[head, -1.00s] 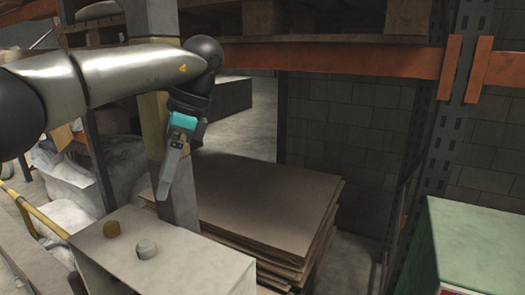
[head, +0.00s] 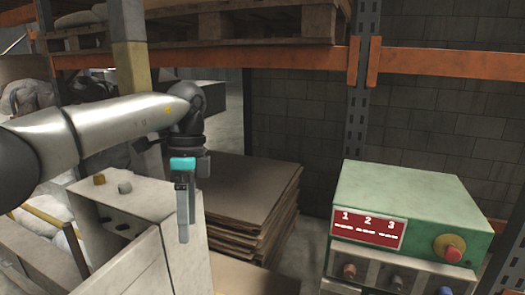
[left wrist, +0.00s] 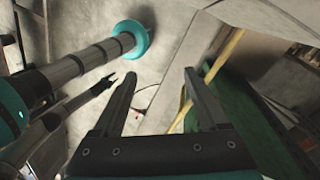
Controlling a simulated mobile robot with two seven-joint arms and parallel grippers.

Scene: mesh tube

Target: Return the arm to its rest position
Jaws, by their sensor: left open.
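My left arm comes in from the left in the head view. Its gripper (head: 184,238) hangs downward in front of the grey box (head: 150,200), seen edge-on there. In the left wrist view the two fingers of the left gripper (left wrist: 158,75) stand well apart with nothing between them, so it is open and empty. My right gripper does not show clearly in the head view.
A green box (head: 415,200) with a red numbered label and a red knob stands at the right. Stacked brown sheets (head: 250,195) lie behind the gripper. An orange-beamed rack (head: 290,57) spans the back. A yellow rail (head: 42,222) is at the left.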

